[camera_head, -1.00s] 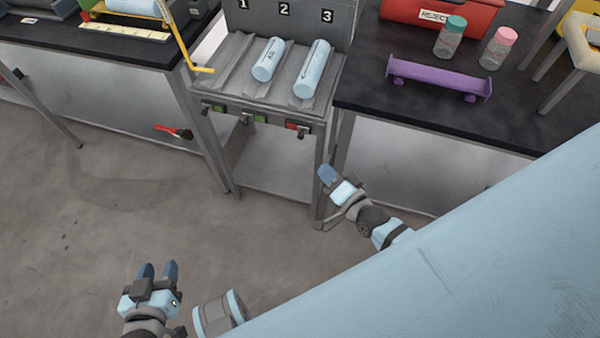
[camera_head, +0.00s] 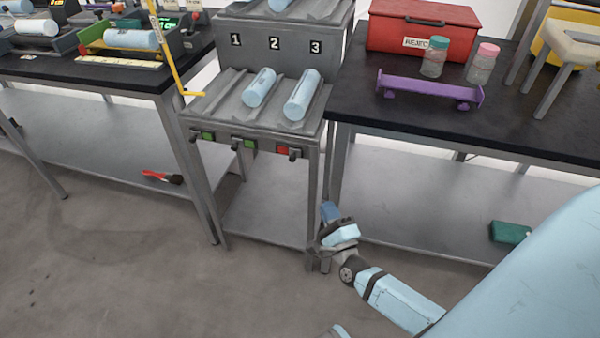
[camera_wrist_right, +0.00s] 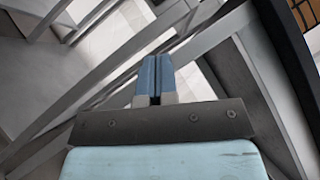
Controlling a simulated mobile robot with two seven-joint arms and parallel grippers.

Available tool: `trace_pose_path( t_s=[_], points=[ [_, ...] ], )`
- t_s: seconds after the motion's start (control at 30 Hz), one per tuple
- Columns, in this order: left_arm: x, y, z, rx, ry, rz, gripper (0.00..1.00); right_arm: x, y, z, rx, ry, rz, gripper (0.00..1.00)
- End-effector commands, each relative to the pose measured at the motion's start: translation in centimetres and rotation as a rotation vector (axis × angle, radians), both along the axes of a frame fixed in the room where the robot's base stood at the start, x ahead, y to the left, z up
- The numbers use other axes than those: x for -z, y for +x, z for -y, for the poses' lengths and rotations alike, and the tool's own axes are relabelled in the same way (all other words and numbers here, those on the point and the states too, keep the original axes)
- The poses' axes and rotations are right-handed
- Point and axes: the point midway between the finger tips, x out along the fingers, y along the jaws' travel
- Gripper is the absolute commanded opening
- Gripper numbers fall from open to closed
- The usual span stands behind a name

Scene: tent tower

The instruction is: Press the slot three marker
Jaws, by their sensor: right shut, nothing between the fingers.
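The grey slot stand (camera_head: 213,107) carries labels 1, 2 and 3. Below the third slot, its front edge has a red marker (camera_head: 284,150) with a small dark lever (camera_head: 294,154). Green markers show below slot one (camera_head: 207,136) and slot two (camera_head: 250,145). Light blue cylinders lie in slot two (camera_head: 259,88) and slot three (camera_head: 302,95); slot one is empty. My right gripper (camera_head: 329,211) is shut and empty, below and right of the red marker, near the stand's right front leg. Its shut blue fingers also show in the right wrist view (camera_wrist_right: 155,75). My left gripper is out of view.
The black table (camera_head: 420,127) on the right holds a red reject box (camera_head: 385,36), a purple rack (camera_head: 430,91) and two jars. A yellow hooked rod (camera_head: 170,45) stands by the stand's left side. Floor is open in front.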

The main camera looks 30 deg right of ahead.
Motion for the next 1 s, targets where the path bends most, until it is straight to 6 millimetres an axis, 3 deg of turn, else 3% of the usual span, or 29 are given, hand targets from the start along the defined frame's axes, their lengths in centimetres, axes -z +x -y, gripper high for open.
trace_pose_path(
  t_s=[0.27, 0.7, 1.0],
  points=[
    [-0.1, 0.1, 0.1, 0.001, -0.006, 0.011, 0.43, -0.4, 1.4, 0.2, -0.001, 0.000, 0.000, 0.00],
    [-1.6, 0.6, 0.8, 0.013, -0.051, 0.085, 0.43, -3.3, 9.7, 2.0, -0.001, 0.000, 0.001, 0.00],
    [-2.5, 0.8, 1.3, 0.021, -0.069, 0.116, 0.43, -4.8, 11.9, 0.0, 0.000, 0.000, -0.001, 0.00]
  ],
)
